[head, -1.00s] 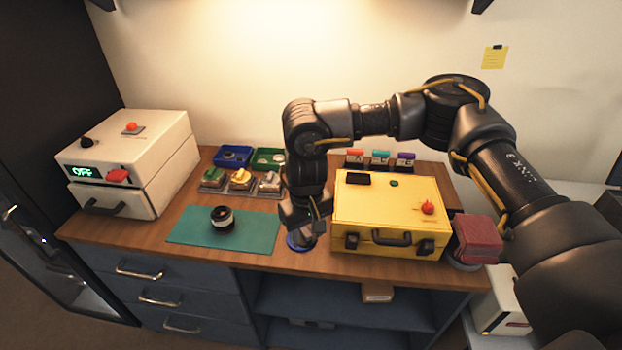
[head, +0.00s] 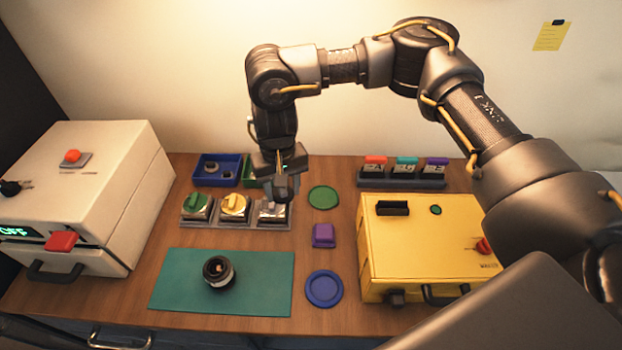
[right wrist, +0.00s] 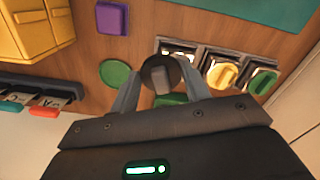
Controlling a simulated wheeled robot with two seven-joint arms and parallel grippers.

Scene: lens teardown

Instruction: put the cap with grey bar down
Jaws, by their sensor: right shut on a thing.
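My right gripper (head: 283,190) is above the right end of a grey tray (head: 240,224) in the head view. In the right wrist view its fingers (right wrist: 160,88) are shut on a round dark cap with a grey bar (right wrist: 160,74). The cap is hard to make out in the head view. A cap with a green bar (head: 196,206) and a cap with a yellow bar (head: 235,206) sit in the tray. The tray's right place (head: 272,211) is partly hidden by the gripper. My left gripper is not in view.
A green disc (head: 323,197), a purple block (head: 323,235) and a blue disc (head: 323,288) lie right of the tray. A lens (head: 218,271) stands on a teal mat (head: 170,290). A yellow case (head: 425,240) stands at right, a white box (head: 90,180) at left.

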